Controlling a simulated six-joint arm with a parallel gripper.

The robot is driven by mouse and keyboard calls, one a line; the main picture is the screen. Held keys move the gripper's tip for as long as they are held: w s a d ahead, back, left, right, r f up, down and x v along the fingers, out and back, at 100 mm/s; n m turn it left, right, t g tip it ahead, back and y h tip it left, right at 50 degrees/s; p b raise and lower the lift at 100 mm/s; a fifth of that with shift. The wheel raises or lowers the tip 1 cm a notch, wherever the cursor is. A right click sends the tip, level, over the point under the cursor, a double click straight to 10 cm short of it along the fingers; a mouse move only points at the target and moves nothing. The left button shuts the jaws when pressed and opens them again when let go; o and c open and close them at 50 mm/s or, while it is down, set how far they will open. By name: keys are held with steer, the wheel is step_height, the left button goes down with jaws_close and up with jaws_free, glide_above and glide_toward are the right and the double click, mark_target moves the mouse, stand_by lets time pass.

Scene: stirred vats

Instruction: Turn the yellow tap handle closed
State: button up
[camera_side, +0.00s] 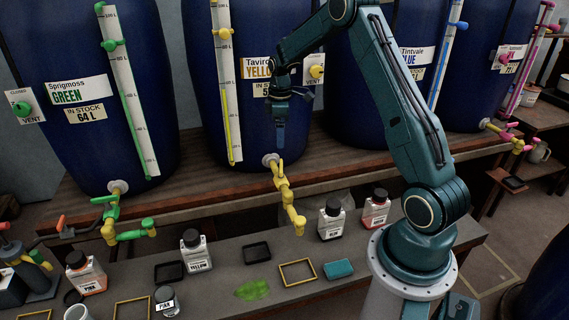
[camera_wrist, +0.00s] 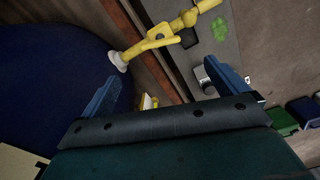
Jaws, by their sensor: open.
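The yellow tap (camera_side: 284,192) sticks out from the foot of the blue vat labelled yellow, in the middle of the side view. Its yellow handle (camera_side: 281,181) sits on top, close to the tap body. In the wrist view the yellow tap (camera_wrist: 146,46) is at the top, ahead of the fingers, with its pale flange against the vat. My gripper (camera_side: 280,142) points down in front of the vat, above the tap and apart from it. In the wrist view my gripper (camera_wrist: 163,88) is open, with its two blue fingers wide apart and nothing between them.
A green tap (camera_side: 112,218) is on the left vat and a magenta tap (camera_side: 508,135) is far right. Bottles, including a white yellow-labelled one (camera_side: 195,250), trays and a teal sponge (camera_side: 338,269) stand on the front bench (camera_side: 222,280). The air around the yellow tap is fairly clear.

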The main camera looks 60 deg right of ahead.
mark_target(281, 165)
step_height(281, 165, down, 14)
steer(key=shift+r, duration=0.15)
stand_by(0.7)
steer(key=c, duration=1)
